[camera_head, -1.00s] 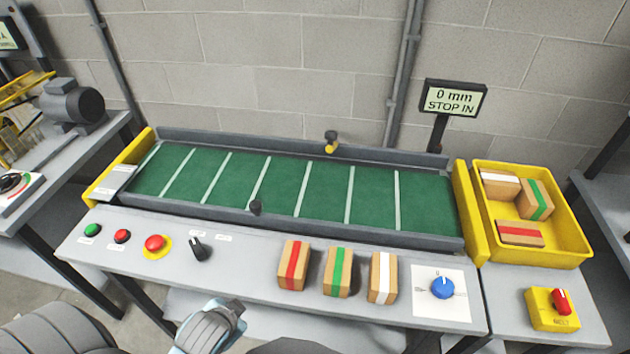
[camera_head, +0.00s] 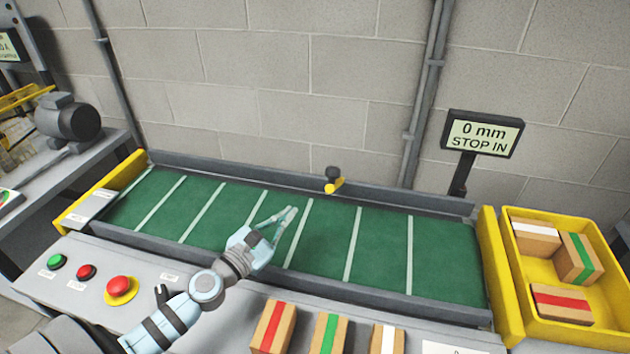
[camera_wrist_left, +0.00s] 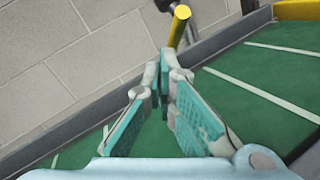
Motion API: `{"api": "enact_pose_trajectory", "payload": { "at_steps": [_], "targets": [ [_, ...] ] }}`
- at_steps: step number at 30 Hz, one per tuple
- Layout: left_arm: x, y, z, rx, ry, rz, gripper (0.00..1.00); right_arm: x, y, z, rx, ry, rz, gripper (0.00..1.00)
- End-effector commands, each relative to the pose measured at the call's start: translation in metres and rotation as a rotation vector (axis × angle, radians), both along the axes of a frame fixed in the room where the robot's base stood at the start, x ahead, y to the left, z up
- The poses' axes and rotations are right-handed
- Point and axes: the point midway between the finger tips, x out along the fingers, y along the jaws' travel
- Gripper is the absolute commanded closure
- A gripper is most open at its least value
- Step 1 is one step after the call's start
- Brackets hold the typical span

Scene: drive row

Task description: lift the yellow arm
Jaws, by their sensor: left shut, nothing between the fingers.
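The yellow arm (camera_head: 335,187) is a short yellow piece below a dark knob on the far rail of the green conveyor (camera_head: 380,245). In the left wrist view the yellow arm (camera_wrist_left: 180,24) shows just beyond my fingertips, as a yellow rod pointing toward me. My left gripper (camera_head: 290,213) is over the middle of the belt, to the left of and nearer than the yellow arm. In the left wrist view my left gripper (camera_wrist_left: 165,70) is shut with its fingertips together and empty. I see no clear contact with the arm. My right gripper is out of view.
A sign (camera_head: 482,134) reads "0 mm STOP IN". A yellow bin (camera_head: 520,300) at the right holds striped blocks. More striped blocks (camera_head: 273,328) stand on the front ledge, near a red button (camera_head: 119,286). The space above the belt is otherwise clear.

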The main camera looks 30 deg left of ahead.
Motion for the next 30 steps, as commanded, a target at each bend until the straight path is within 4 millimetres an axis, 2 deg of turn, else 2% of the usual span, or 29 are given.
{"api": "enact_pose_trajectory", "payload": {
  "at_steps": [1, 8, 12, 18, 30],
  "targets": [
    [0.011, -0.002, 0.008, -0.006, -0.002, 0.002, 1.0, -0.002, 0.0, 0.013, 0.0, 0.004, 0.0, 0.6],
    [0.061, -0.009, 0.006, -0.008, -0.002, -0.001, 1.0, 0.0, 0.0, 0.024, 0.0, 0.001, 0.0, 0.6],
    [0.077, -0.018, 0.025, -0.007, -0.001, -0.003, 1.0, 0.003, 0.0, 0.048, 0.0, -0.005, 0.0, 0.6],
    [0.088, -0.024, 0.03, -0.007, 0.001, -0.005, 1.0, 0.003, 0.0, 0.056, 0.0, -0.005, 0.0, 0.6],
    [0.089, -0.024, 0.03, -0.006, 0.0, -0.004, 1.0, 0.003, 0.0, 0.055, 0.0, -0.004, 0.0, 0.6]
  ]
}}
